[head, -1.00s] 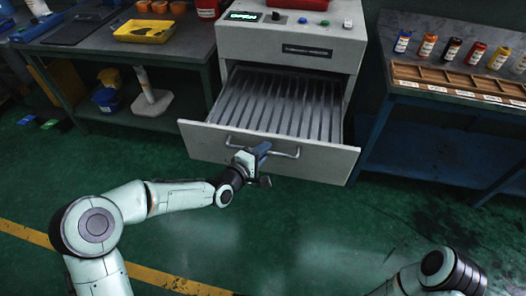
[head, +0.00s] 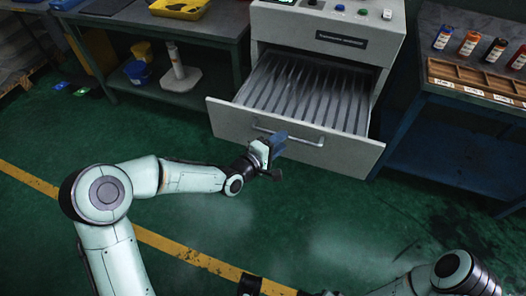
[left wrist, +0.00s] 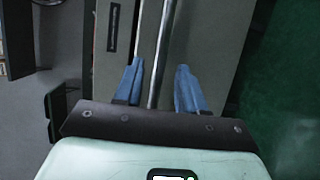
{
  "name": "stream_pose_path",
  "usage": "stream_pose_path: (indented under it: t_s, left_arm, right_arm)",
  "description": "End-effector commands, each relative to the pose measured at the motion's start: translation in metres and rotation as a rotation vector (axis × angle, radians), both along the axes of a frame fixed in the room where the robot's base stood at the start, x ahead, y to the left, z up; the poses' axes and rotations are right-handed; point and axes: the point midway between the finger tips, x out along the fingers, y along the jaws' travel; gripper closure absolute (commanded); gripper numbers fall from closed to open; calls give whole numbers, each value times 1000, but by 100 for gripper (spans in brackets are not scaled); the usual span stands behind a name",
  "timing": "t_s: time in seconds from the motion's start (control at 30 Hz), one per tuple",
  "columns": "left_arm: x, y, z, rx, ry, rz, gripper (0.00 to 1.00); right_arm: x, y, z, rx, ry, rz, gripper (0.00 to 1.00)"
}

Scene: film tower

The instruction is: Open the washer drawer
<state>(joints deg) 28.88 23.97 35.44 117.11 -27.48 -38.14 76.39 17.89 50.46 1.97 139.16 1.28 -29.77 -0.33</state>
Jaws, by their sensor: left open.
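The washer (head: 391,30) is a pale grey cabinet at the top centre of the head view. Its drawer (head: 230,116) is pulled well out, showing a ribbed, empty-looking inside. The bar handle (head: 312,142) on the drawer front also shows in the left wrist view (left wrist: 163,45). My left gripper (head: 279,145) is at the handle, its blue fingers (left wrist: 158,90) open on either side of the bar. The bar lies between them in the picture; I cannot tell if they touch it. My right arm (head: 450,275) shows at the lower right; its gripper is mostly cut off below.
A workbench (head: 225,22) with a yellow tray (head: 178,10) stands left of the washer. A blue bench (head: 440,150) with bottles and a sectioned wooden tray (head: 470,82) stands right. The green floor (head: 310,225) before the drawer is clear.

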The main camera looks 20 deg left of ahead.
Motion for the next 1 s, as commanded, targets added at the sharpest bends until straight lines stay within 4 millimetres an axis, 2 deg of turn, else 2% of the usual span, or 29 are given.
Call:
stream_pose_path:
  t_s: [0.2, 0.4, 0.6, 1.0]
  left_arm:
    - [-46, 22, 13, 3, 0, 3, 60]
    - [-74, 35, 18, 3, 0, 2, 60]
    - [-84, 40, 19, 0, -1, 1, 60]
    - [-85, 39, 18, 0, -1, 0, 60]
  right_arm:
    - [-20, 10, 19, 26, 53, 23, 57]
    - [-36, 17, 30, 45, 94, 40, 57]
    - [-41, 19, 33, 52, 110, 46, 57]
    - [-41, 19, 33, 52, 110, 46, 57]
